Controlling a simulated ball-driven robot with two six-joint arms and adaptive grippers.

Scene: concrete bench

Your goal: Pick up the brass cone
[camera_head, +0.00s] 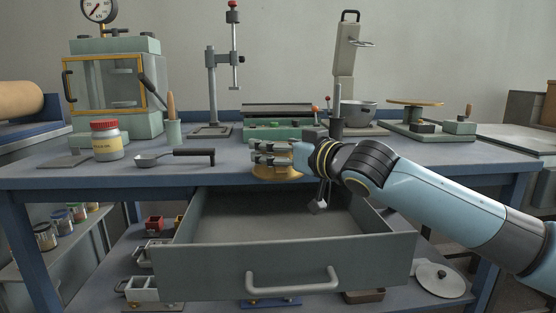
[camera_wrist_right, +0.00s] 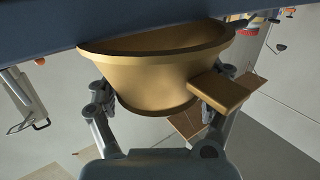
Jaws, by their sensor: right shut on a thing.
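The brass cone (camera_head: 277,174) is at the front edge of the bench, mostly hidden behind my right gripper in the head view. In the right wrist view the brass cone (camera_wrist_right: 150,82) is a hollow, tapered brass body with a wide rim and a flat brass tab at its right. My right gripper (camera_head: 272,152) is shut on the cone, with its fingers on either side of it in the wrist view (camera_wrist_right: 157,112). Whether the cone touches the bench cannot be told. My left gripper is not in view.
An open grey drawer (camera_head: 287,257) sticks out below the bench top (camera_head: 235,170). A small pan (camera_head: 180,155) and a red-lidded jar (camera_head: 106,140) stand to the left. A green device (camera_head: 275,128) stands behind the gripper, and a balance-like stand (camera_head: 420,122) is at the right.

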